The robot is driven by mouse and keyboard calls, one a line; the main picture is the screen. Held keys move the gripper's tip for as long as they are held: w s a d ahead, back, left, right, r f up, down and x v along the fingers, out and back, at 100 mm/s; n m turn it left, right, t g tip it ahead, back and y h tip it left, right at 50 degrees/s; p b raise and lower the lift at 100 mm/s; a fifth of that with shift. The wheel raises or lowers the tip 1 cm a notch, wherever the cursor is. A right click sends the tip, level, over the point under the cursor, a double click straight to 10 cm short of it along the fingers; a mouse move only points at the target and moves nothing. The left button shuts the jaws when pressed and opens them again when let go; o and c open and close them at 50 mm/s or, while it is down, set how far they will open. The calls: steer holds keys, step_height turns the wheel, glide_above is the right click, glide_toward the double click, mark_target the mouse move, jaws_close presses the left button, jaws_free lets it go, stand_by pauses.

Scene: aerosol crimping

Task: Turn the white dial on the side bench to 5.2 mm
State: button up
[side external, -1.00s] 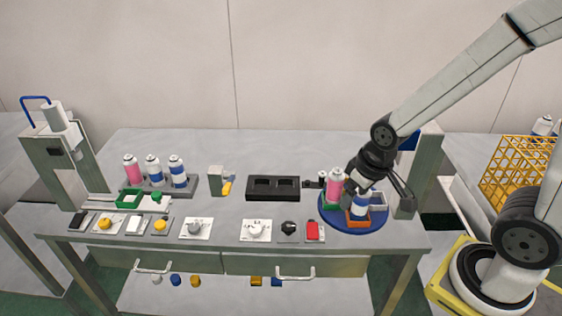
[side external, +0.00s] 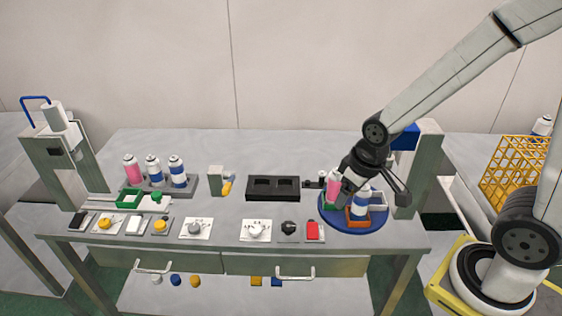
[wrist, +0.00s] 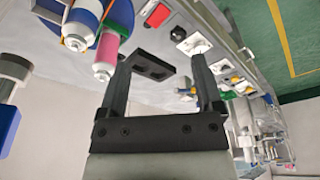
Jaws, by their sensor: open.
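The white dial (side external: 256,231) sits on a white plate with small scale marks near the front edge of the bench. The marks are too small to read. It also shows in the wrist view (wrist: 196,46), beyond my right-hand finger in that picture. My gripper (side external: 370,194) is over the blue turntable at the bench's right side, to the right of the dial and apart from it. In the wrist view my gripper (wrist: 164,68) is open, with nothing between its fingers.
A blue turntable (side external: 350,226) carries a pink can (side external: 333,184) and blue-white cans close to my gripper. A black knob (side external: 289,228) and a red switch (side external: 314,231) are right of the dial; a grey dial (side external: 198,227) is left. A black block (side external: 272,199) lies behind.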

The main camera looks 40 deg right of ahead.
steer(key=w+a+f+n+g, duration=0.1)
steer(key=w+a+f+n, duration=0.1)
steer(key=w+n, duration=0.3)
steer(key=w+a+f+n, duration=0.2)
steer(key=w+n, duration=0.1)
steer(key=w, duration=0.4)
steer(key=n+g, duration=0.2)
steer(key=n, duration=0.5)
glide_toward(255, 229)
steer(key=shift+s+d+f, duration=0.15)
steer(key=shift+s+d, duration=0.15)
steer(key=shift+s, duration=0.1)
steer(key=shift+w+a+f+n, duration=0.25)
steer(key=shift+f+n, duration=0.05)
steer(key=shift+f, duration=0.1)
steer(key=shift+f, duration=3.9)
steer(key=shift+c, duration=0.2)
jaws_close()
